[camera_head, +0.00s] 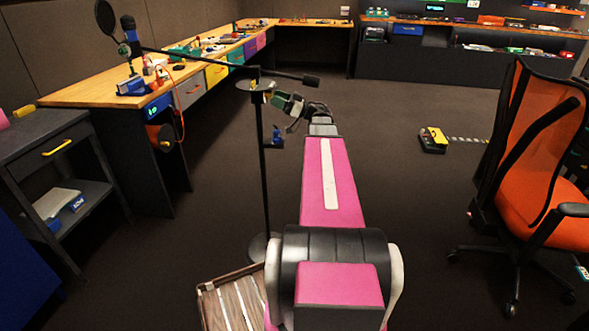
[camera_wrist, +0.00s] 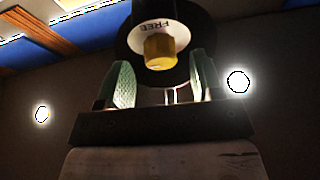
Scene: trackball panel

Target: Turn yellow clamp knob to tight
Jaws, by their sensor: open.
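The yellow clamp knob (camera_wrist: 160,52) shows in the wrist view at top centre. It sits in the middle of a white ring (camera_wrist: 176,35) marked FREE, which reads upside down, with a black disc (camera_wrist: 200,38) around it. My gripper (camera_wrist: 161,72) is open, with one green finger on each side of the knob's lower end. I cannot tell whether either finger touches it. In the head view my gripper (camera_head: 291,104) is at the upper part of a black stand (camera_head: 263,170), by its clamp. The knob is not clear there.
A boom arm (camera_head: 200,60) with a microphone crosses the stand's top. A wooden crate (camera_head: 208,308) is near the stand's base. A workbench (camera_head: 120,98) runs along the left, and an orange chair (camera_head: 545,190) stands at right. The floor between is mostly open.

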